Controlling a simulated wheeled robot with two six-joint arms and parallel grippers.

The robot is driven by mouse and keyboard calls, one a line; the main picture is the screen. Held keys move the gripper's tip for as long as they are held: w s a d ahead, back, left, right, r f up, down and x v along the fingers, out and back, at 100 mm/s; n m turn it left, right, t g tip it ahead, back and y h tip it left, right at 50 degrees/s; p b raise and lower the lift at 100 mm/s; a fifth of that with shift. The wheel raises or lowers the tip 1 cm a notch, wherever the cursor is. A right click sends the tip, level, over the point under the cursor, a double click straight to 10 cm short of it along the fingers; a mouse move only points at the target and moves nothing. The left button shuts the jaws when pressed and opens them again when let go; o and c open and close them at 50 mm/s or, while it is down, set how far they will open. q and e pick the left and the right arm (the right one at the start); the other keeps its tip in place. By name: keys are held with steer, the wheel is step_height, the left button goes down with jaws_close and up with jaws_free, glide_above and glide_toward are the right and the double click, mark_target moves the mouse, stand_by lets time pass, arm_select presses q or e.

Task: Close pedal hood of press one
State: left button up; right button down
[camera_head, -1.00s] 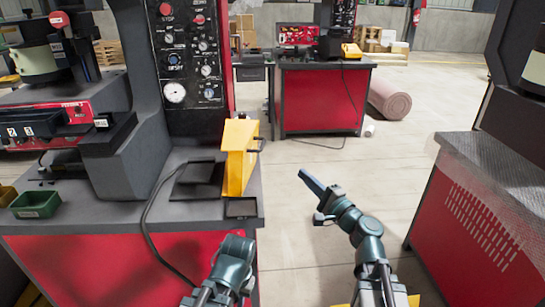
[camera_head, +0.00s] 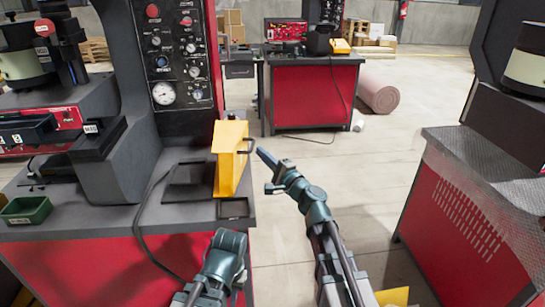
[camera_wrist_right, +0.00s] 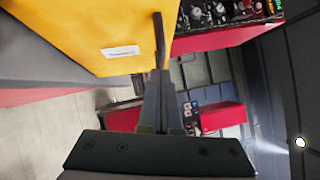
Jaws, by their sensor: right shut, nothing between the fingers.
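The yellow pedal hood (camera_head: 230,160) stands raised on the table of the near press, its dark handle (camera_head: 247,143) sticking out on the right. In the right wrist view the hood (camera_wrist_right: 85,35) fills the upper left, with a white label, and its dark handle bar (camera_wrist_right: 159,38) is at the fingertips. My right gripper (camera_head: 264,158) is shut and empty, its tip just right of the handle; whether it touches is unclear. The right wrist view shows its fingers (camera_wrist_right: 161,85) together. My left gripper (camera_head: 229,243) is low in front of the table; its fingers cannot be made out.
A dark pedal plate (camera_head: 185,192) and a cable lie left of the hood. A green bin (camera_head: 26,210) sits at the table's left. Another red cabinet (camera_head: 460,205) stands at right, with open floor (camera_head: 365,165) between.

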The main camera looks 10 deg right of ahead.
steer(key=shift+a, duration=0.15)
steer(key=shift+r, duration=0.15)
